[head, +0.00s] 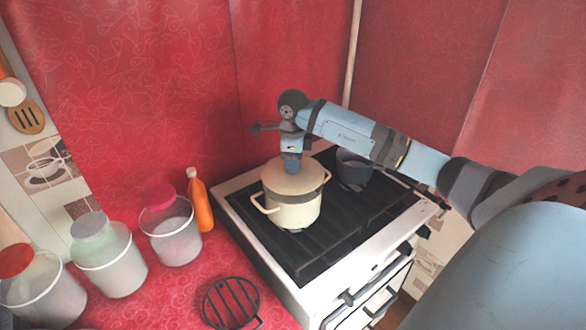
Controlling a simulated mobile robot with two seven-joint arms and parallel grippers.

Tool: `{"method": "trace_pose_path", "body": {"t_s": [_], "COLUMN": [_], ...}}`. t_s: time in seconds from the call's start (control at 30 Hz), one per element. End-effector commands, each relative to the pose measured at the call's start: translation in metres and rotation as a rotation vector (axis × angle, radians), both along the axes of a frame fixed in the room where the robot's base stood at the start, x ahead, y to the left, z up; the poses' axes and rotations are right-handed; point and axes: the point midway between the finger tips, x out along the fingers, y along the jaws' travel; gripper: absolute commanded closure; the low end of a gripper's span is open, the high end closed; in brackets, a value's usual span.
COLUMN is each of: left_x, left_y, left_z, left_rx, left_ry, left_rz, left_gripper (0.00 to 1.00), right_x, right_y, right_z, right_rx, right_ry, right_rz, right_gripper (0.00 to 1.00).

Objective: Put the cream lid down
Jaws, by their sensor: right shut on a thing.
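The cream lid (306,177) is on top of the cream pot (292,210), or right at its rim; I cannot tell whether it rests fully. The pot stands on the black stove top (267,238) with a handle on its left side. My right gripper (291,168) points straight down over the lid's middle and is shut on the lid's knob, which the gripper hides. My left gripper is not in the head view.
A dark grey pot (354,172) stands behind on the stove. A black trivet (230,303) lies on the red counter in front.

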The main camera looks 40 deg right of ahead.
Motion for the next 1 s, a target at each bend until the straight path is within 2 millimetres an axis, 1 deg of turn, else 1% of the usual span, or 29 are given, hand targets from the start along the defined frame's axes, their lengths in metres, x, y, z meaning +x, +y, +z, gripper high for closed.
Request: {"method": "trace_pose_path", "body": {"t_s": [0.1,0.2,0.43,0.57,0.6,0.67,0.7,0.9,1.0], "left_x": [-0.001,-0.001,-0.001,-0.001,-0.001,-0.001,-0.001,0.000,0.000], "left_y": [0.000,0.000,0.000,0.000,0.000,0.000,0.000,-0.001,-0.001], "left_z": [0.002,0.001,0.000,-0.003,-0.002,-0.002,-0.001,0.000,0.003], "left_rx": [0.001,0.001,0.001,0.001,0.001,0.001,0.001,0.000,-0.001], "left_ry": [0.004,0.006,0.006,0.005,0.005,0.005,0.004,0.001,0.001], "left_rz": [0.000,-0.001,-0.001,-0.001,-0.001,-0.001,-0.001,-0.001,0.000], "left_gripper": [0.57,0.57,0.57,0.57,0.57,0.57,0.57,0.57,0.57], "right_x": [-0.001,0.000,0.000,0.000,0.000,0.000,0.000,0.000,0.000], "right_y": [0.001,0.000,0.000,0.000,0.000,0.000,0.000,0.000,0.000], "right_z": [-0.020,-0.028,-0.029,-0.034,-0.033,-0.032,-0.033,-0.032,-0.029], "right_rx": [0.002,0.002,0.001,0.001,0.001,0.001,0.001,0.001,0.001], "right_ry": [0.005,0.001,-0.001,0.001,0.001,0.001,0.001,0.001,0.000], "right_rz": [-0.001,0.000,0.000,0.000,0.000,0.000,0.000,0.000,0.000], "right_gripper": [0.93,0.93,0.93,0.93,0.60,0.47,0.42,0.42,0.42]}}
